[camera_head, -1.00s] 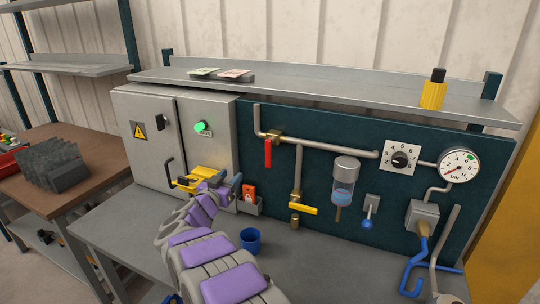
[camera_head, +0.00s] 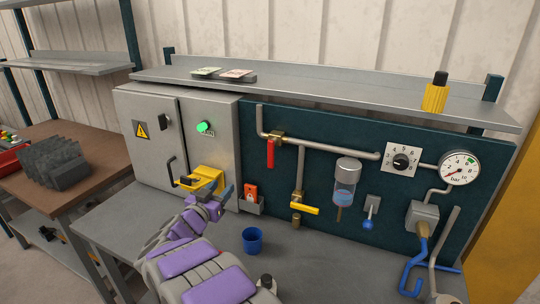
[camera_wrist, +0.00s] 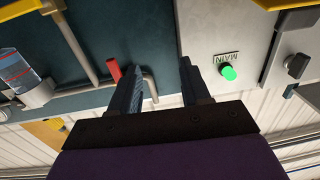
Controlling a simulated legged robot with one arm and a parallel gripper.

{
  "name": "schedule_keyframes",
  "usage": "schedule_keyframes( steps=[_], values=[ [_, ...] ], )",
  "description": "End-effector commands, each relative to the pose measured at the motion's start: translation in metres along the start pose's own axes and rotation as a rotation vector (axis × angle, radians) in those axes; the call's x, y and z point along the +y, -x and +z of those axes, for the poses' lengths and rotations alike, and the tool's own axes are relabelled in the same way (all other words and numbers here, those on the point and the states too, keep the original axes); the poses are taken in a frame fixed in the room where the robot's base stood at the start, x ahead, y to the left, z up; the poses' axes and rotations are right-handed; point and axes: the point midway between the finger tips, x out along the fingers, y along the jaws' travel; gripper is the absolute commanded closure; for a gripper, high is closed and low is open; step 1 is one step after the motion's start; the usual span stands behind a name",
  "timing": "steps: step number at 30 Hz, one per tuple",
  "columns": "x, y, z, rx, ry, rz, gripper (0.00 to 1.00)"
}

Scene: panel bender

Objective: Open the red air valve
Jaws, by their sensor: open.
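The red valve handle (camera_head: 270,154) hangs down from a brass fitting on the upper pipe of the dark green panel. In the wrist view, which is turned over, the red handle (camera_wrist: 114,69) shows just beside the left finger. My gripper (camera_head: 233,187) is in front of the grey cabinet's right edge, left of and lower than the handle. In the wrist view my gripper (camera_wrist: 160,68) is open, with nothing between its fingers. I see no contact with the handle.
A yellow valve handle (camera_head: 305,209) sits lower on the panel. The grey cabinet (camera_head: 215,150) has a lit green button (camera_head: 204,127) and a yellow lock piece (camera_head: 207,179). A blue cup (camera_head: 252,240) stands on the bench. A red-orange item (camera_head: 250,191) sits in a small holder.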

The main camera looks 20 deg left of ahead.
Motion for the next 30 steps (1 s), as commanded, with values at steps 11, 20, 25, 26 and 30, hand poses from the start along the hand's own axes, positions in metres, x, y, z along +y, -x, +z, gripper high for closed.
schedule_keyframes(
  steps=[11, 20, 25, 26, 30],
  values=[
    [-0.003, 0.023, 0.0, -0.002, 0.002, -0.004, 0.53],
    [-0.004, 0.026, 0.002, -0.001, 0.002, -0.002, 0.53],
    [-0.001, 0.025, -0.001, -0.001, 0.0, -0.001, 0.53],
    [-0.001, 0.025, -0.001, -0.002, 0.0, -0.001, 0.53],
    [-0.001, 0.025, -0.002, -0.002, 0.002, -0.001, 0.53]
  ],
)
